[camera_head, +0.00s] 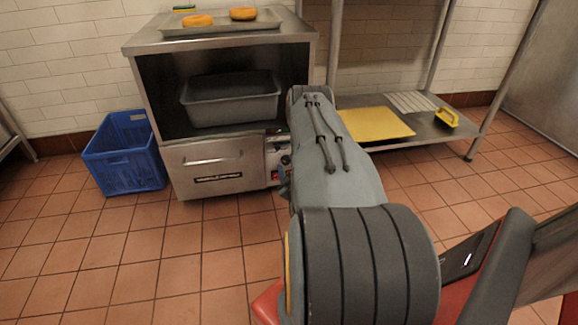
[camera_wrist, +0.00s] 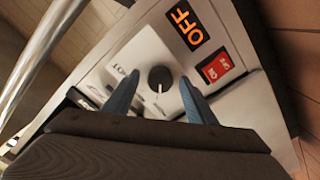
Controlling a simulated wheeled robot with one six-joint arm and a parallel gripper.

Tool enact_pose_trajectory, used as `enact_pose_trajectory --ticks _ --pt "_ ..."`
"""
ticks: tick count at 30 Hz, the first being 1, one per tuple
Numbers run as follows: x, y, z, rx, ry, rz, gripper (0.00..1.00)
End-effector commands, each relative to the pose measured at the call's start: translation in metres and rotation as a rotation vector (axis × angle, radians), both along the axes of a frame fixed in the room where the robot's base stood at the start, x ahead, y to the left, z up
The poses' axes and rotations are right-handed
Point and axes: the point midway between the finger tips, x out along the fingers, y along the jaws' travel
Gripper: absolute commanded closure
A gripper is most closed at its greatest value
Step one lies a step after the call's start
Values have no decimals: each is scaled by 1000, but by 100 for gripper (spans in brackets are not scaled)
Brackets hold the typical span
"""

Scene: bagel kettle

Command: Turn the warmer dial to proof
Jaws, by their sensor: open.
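The warmer dial (camera_wrist: 160,79) is a round black knob with a pale pointer line, on a light control panel (camera_wrist: 142,56) in the wrist view. The pointer line runs toward the bottom of the picture. A display (camera_wrist: 184,25) above it reads OFF in orange. My gripper (camera_wrist: 157,92) is open, with one blue finger on each side of the dial; I cannot tell whether they touch it. The panel's small labels are too blurred to read fully. In the head view the warmer cabinet (camera_head: 205,166) stands ahead, and my arm hides most of its panel.
A red switch or label (camera_wrist: 217,68) sits beside the display, and a metal handle bar (camera_wrist: 45,47) runs at left. A grey tub (camera_head: 232,108) stands inside the cabinet, and a tray (camera_head: 218,27) with two bagels on top. A blue crate (camera_head: 124,160) stands left.

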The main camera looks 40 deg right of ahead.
Motion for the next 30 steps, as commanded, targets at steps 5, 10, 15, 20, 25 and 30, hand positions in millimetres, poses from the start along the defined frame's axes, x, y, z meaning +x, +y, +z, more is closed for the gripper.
enact_pose_trajectory --ticks 5,10,15,20,25,30 --pt "-8 5 0 1 2 0 49" --pt "-32 19 1 2 2 0 49" --pt "-54 33 1 3 2 1 49" --pt "-66 40 1 1 1 0 49" --pt "-69 41 0 0 0 0 49" --pt "-68 41 0 0 0 0 49"
